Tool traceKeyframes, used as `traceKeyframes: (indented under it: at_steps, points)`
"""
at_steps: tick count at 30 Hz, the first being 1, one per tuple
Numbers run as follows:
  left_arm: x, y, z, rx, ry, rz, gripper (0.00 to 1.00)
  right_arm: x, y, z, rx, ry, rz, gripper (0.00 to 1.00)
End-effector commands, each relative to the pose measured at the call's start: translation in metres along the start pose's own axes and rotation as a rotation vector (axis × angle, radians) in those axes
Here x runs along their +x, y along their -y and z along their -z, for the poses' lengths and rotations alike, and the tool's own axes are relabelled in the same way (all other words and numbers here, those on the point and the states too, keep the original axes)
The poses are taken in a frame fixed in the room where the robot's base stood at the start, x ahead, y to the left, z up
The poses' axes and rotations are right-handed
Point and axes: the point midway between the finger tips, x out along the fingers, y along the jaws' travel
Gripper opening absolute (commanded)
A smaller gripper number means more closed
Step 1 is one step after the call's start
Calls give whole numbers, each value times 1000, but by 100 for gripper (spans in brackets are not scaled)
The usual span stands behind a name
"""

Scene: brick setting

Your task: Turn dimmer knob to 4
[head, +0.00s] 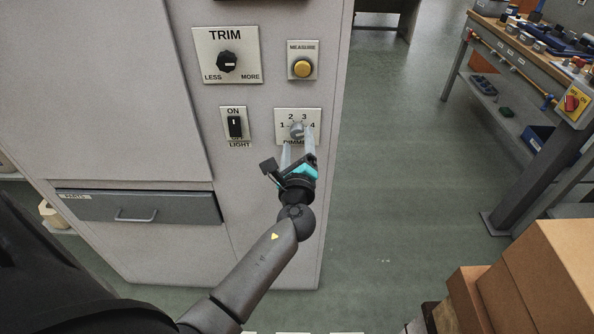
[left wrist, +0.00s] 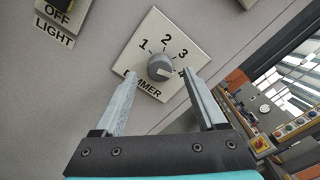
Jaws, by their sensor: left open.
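The dimmer knob (head: 297,130) is a small grey round knob on a cream plate (head: 280,113) marked 1 to 4, on the grey cabinet's front. In the left wrist view the knob (left wrist: 160,67) shows whole, with a light mark on its right side, roughly toward the 4. The exact setting is hard to tell. My left gripper (head: 298,144) is open in front of the plate, its fingers covering part of the label. In the left wrist view its fingertips (left wrist: 160,80) lie either side of the knob; contact is not visible. My right gripper is not in view.
A light switch (head: 235,126) is left of the dimmer, a trim knob (head: 227,62) upper left, and a yellow measure button (head: 302,68) above. A drawer (head: 140,207) is lower left. Cardboard boxes (head: 545,270) stand at lower right, a workbench (head: 530,50) upper right. Floor between is clear.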

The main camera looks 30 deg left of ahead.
Motion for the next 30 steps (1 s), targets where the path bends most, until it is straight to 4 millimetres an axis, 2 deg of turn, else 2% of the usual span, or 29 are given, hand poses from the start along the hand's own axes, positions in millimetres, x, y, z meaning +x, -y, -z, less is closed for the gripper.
traceKeyframes:
  at_steps: [12,18,24,30]
  points:
    - [-87,-1,1,-1,-3,-2,74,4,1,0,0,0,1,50]
    - [-117,-1,1,0,-1,-1,74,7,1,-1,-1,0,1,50]
    - [-130,0,0,-1,0,1,74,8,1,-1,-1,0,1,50]
    - [-131,0,0,-1,1,1,74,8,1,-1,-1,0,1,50]
